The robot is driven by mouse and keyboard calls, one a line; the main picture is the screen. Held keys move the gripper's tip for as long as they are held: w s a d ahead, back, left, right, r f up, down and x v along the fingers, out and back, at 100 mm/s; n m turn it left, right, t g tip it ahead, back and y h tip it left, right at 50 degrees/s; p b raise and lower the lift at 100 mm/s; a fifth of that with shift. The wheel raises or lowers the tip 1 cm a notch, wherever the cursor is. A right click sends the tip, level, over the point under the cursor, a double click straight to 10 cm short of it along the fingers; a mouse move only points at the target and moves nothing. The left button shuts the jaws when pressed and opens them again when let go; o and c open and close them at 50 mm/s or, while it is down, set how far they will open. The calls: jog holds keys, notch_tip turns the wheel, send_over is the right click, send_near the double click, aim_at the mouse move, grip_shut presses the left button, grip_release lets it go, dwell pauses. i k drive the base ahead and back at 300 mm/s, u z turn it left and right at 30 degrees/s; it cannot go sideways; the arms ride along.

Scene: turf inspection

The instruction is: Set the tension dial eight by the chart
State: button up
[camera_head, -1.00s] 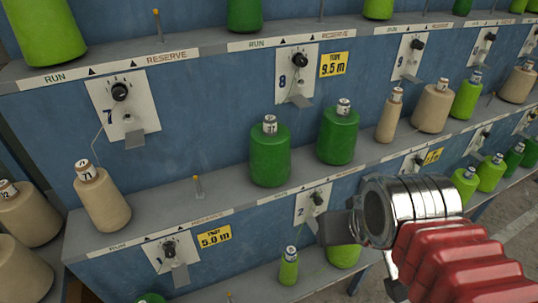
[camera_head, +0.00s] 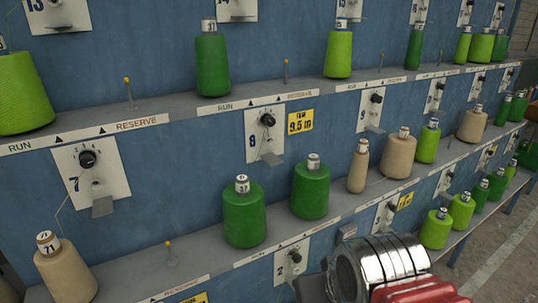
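The tension dial eight (camera_head: 267,120) is a black knob on a white plate marked 8 (camera_head: 251,142), on the blue panel near the middle of the view. A small grey tab sticks out below it. A yellow label reading about 9.5 m (camera_head: 300,121) is fixed right of the plate. The knob's exact setting is too small to read. No separate chart can be made out. My gripper (camera_head: 314,288) is at the bottom, below and right of dial eight and apart from it. Only a dark part shows beside my chrome wrist, so its opening cannot be told.
Dial seven (camera_head: 88,159) is to the left, dial nine (camera_head: 377,98) to the right, dial two (camera_head: 295,256) below. Green cones (camera_head: 244,215) (camera_head: 310,188) and beige cones (camera_head: 357,168) stand on the shelf below dial eight. Thin yellow-tipped pins (camera_head: 169,252) stand on the ledges.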

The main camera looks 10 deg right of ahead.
aim_at(270, 121)
jog(key=k, duration=0.65)
jog(key=u, duration=0.1)
jog(key=i, duration=1.5)
jog(key=u, duration=0.7)
